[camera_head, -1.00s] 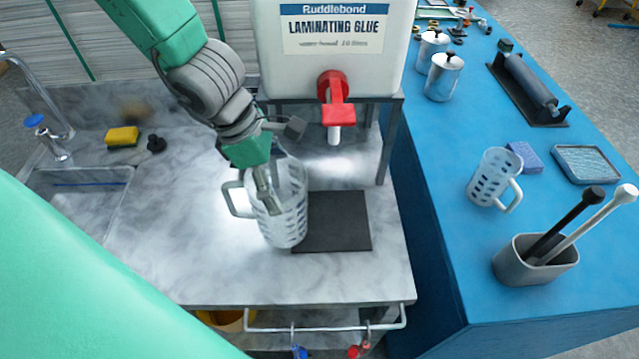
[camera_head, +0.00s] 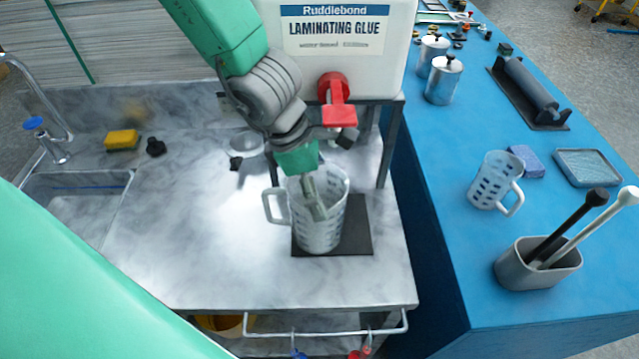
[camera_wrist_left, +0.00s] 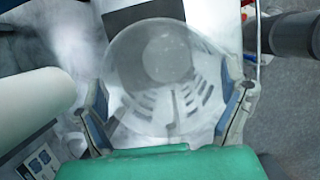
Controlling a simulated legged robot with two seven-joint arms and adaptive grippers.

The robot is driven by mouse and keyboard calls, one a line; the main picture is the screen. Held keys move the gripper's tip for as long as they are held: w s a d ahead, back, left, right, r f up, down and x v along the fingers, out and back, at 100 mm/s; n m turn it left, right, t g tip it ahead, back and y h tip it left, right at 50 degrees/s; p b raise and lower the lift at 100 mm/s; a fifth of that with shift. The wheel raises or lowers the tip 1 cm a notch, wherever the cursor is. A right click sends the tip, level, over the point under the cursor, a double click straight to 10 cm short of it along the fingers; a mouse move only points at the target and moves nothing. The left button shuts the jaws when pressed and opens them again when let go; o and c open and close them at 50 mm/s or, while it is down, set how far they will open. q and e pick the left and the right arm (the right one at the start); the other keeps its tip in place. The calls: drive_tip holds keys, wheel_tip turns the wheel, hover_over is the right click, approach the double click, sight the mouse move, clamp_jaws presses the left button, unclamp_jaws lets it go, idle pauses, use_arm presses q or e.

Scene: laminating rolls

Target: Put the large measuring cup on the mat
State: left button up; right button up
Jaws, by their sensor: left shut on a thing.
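The large measuring cup (camera_head: 332,226) is clear plastic with slotted markings and a handle to the left. It is upright in front of the red tap, over the dark mat (camera_head: 362,238). I cannot tell whether its base touches the mat. My left gripper (camera_head: 316,204) reaches down at the cup and is shut on it. In the left wrist view the cup (camera_wrist_left: 165,75) sits between the two fingers (camera_wrist_left: 168,112), and part of the dark mat (camera_wrist_left: 128,14) shows beyond it. My right gripper is not in view.
The glue tank (camera_head: 345,60) with its red tap (camera_head: 336,100) stands on a metal frame behind the cup. A smaller measuring cup (camera_head: 494,180) and a grey tool holder (camera_head: 537,265) are on the blue table.

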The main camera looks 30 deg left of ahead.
sight(295, 182)
use_arm(q)
drive_tip(key=o, duration=1.3)
drive_tip(key=shift+f, duration=0.15)
drive_tip(key=shift+o, duration=0.3)
drive_tip(key=shift+a, duration=0.1)
drive_tip(key=a, duration=0.1)
drive_tip(key=s+a+r, duration=0.1)
drive_tip(key=s+a, duration=0.1)
drive_tip(key=shift+s+a+r+p, duration=0.1)
drive_tip(key=shift+r+p, duration=0.15)
drive_tip(key=shift+p, duration=0.05)
drive_tip(key=s+a, duration=0.4)
drive_tip(key=a, duration=0.3)
drive_tip(key=shift+s+a, duration=0.15)
drive_tip(key=shift+s, duration=0.1)
